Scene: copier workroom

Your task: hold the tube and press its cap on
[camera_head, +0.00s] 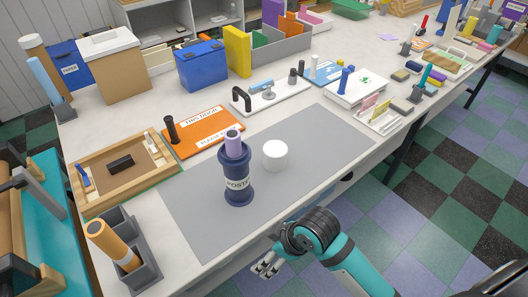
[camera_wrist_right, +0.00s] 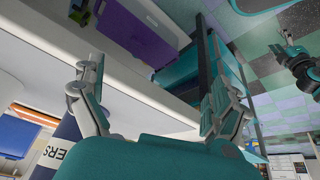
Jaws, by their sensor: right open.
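The dark blue tube (camera_head: 238,190) with a white POSTERS-like label stands upright on the grey mat in the head view. A lavender roll (camera_head: 234,146) sticks out of its top. Part of the tube with the letters ERS shows in the right wrist view (camera_wrist_right: 68,130). The white round cap (camera_head: 275,155) sits on the mat just right of the tube, apart from it. My right gripper (camera_head: 266,266) is open and empty by the table's front edge, nearer me than both. Its spread fingers show in the wrist view (camera_wrist_right: 155,100). My left gripper (camera_wrist_right: 283,42) seems to show small there; its jaw state is unclear.
The grey mat (camera_head: 320,140) is otherwise clear. An orange sign (camera_head: 205,132) and a wooden tray (camera_head: 88,198) lie left of it. A grey holder (camera_head: 145,275) with an orange-brown tube stands at front left. Several stationery items line the back and right.

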